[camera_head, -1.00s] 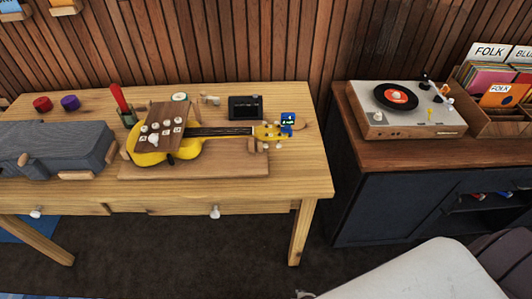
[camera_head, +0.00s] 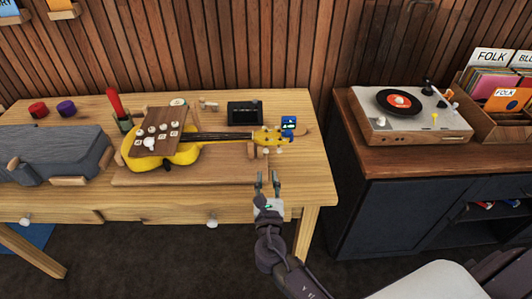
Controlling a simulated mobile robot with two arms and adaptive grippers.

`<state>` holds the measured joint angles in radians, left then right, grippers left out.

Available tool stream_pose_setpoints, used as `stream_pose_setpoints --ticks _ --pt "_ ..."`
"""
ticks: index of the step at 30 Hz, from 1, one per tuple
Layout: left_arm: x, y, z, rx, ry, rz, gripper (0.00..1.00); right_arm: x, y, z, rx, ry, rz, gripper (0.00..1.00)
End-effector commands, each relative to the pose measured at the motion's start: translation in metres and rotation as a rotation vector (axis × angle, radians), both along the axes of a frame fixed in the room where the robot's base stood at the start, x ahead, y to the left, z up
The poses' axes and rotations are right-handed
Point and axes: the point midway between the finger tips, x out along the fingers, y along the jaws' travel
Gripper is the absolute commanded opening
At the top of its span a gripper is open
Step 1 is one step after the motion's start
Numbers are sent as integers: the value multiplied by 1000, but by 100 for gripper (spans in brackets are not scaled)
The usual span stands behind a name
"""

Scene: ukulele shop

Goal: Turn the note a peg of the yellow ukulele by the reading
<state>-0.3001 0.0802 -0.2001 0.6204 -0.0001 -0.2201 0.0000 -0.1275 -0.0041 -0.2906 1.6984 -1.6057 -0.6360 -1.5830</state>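The yellow ukulele (camera_head: 187,155) lies on a wooden board (camera_head: 135,177) on the table, its neck pointing right. Its yellow headstock (camera_head: 266,136) has small pale pegs along its edges; I cannot read which peg is note A. A blue clip-on tuner (camera_head: 289,122) sits at the headstock's end, its reading too small to make out. A brown panel with several white knobs (camera_head: 150,143) lies over the ukulele's body and hides part of it. My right gripper (camera_head: 268,176) is open and empty, its fingers pointing toward the headstock from the table's front side. My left gripper is not in view.
A grey case (camera_head: 50,152) fills the table's left. A red-handled tool (camera_head: 114,105) stands in a holder, and a black box (camera_head: 244,113) sits behind the neck. A record player (camera_head: 408,113) stands on the right cabinet. The table's front right is clear except for my arm.

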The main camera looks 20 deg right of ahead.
Motion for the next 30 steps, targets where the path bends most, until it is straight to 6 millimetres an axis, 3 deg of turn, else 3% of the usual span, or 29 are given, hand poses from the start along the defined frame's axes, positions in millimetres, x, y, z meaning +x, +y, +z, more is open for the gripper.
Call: stream_pose_setpoints --ticks 6,13,18,27,30 --pt "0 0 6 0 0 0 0 47 -17 2 2 -1 -1 29" --pt "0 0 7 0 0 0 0 82 -30 0 2 0 0 29" --pt "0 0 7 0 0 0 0 94 -34 0 4 0 1 29" --pt "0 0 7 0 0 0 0 96 -35 -1 4 1 0 29" --pt "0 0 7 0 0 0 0 96 -35 -1 4 1 0 16"
